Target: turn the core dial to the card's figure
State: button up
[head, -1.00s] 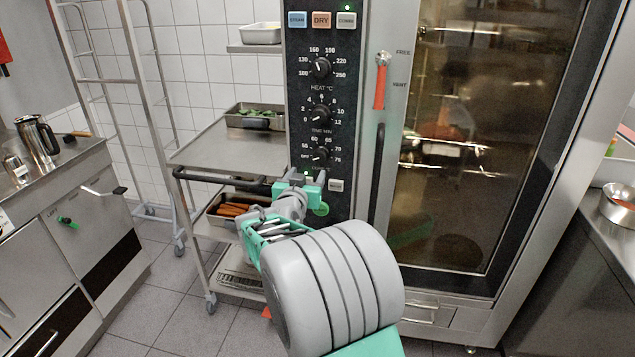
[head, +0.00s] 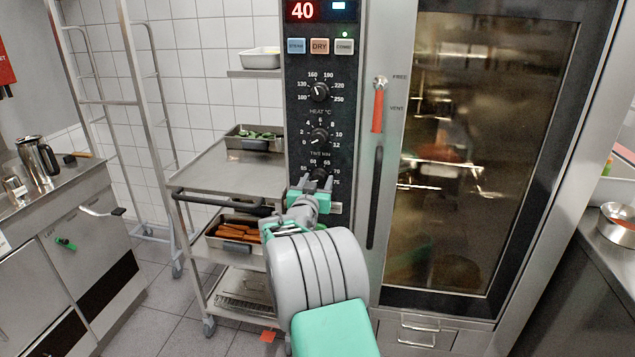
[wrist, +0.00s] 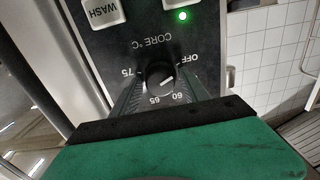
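The core dial (wrist: 160,77) is a black knob under the lettering CORE °C, upside down in the wrist view. Its pale mark sits on the lower right side, on the side of the 60. The figures 60, 65, 75 and OFF show around it; others are hidden by my fingers. My gripper (wrist: 163,90) has one finger on each side of the knob, with panel visible between them; I see no firm contact. In the head view my gripper (head: 312,186) is at the core dial (head: 318,174) and partly covers it. No card with a readable figure is in view.
The oven door handle (head: 375,195) is close on the right. A trolley (head: 215,170) with trays stands close on the left.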

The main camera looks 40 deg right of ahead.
jog(key=shift+a+r, duration=0.1)
grip_shut()
jog(key=shift+b, duration=0.6)
